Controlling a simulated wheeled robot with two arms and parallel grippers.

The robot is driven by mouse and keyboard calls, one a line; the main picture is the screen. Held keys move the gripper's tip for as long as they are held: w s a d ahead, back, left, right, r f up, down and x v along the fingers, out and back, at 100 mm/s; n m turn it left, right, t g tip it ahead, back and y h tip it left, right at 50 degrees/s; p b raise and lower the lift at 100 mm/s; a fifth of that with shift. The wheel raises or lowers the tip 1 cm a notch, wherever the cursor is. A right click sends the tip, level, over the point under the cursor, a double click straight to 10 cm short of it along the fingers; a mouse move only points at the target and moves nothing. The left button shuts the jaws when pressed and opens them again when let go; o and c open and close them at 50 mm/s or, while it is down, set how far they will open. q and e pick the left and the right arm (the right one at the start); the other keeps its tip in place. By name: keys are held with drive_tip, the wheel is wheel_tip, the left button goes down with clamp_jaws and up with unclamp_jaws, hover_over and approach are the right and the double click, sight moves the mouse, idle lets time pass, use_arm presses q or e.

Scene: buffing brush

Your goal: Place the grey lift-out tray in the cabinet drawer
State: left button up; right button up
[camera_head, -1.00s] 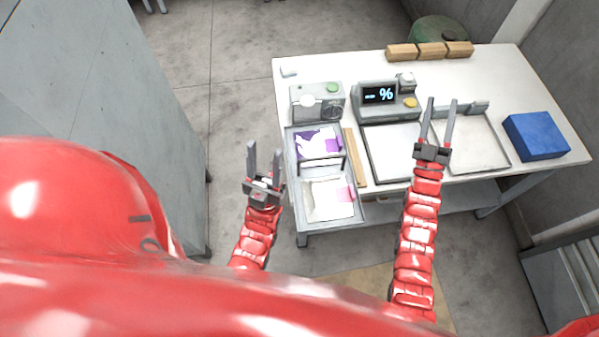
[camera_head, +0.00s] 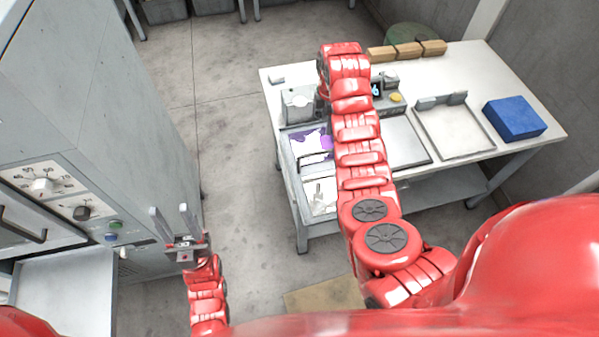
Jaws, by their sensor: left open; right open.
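The grey tray (camera_head: 288,172) sits at the left end of the white table, with purple and white cloth-like pieces in its two sections. My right arm covers its right side. My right gripper is hidden behind that arm, which reaches over the table. My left gripper (camera_head: 170,210) is open and empty, over the floor between the cabinet and the table. The grey cabinet (camera_head: 120,130) stands at the left. A flat grey part (camera_head: 65,285) juts out low from its front; I cannot tell whether it is the drawer.
The white table (camera_head: 470,70) also holds a grey device (camera_head: 298,103), a partly covered display unit (camera_head: 392,98), a shallow grey tray (camera_head: 455,128), a blue block (camera_head: 514,119) and wooden blocks (camera_head: 408,51). Open floor (camera_head: 235,170) lies between cabinet and table.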

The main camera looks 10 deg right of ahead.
sight(321, 152)
drive_tip(key=shift+n+g, duration=0.3)
drive_tip(key=shift+g, duration=0.1)
drive_tip(key=f+b, duration=0.3)
drive_tip(key=f, duration=0.1)
drive_tip(key=f+b, duration=0.4)
drive_tip(key=s+a+f+b, duration=0.1)
drive_tip(key=f+b, duration=0.2)
drive_tip(key=f, duration=0.1)
drive_tip(key=shift+s, duration=0.1)
drive_tip(key=shift+s+a+f+p, duration=0.15)
drive_tip(key=shift+f+p, duration=0.2)
drive_tip(key=shift+f, duration=0.25)
wheel_tip(321, 152, down, 3)
drive_tip(key=shift+f+p, duration=0.1)
drive_tip(key=shift+p, duration=0.75)
drive_tip(key=shift+f, duration=0.25)
clamp_jaws()
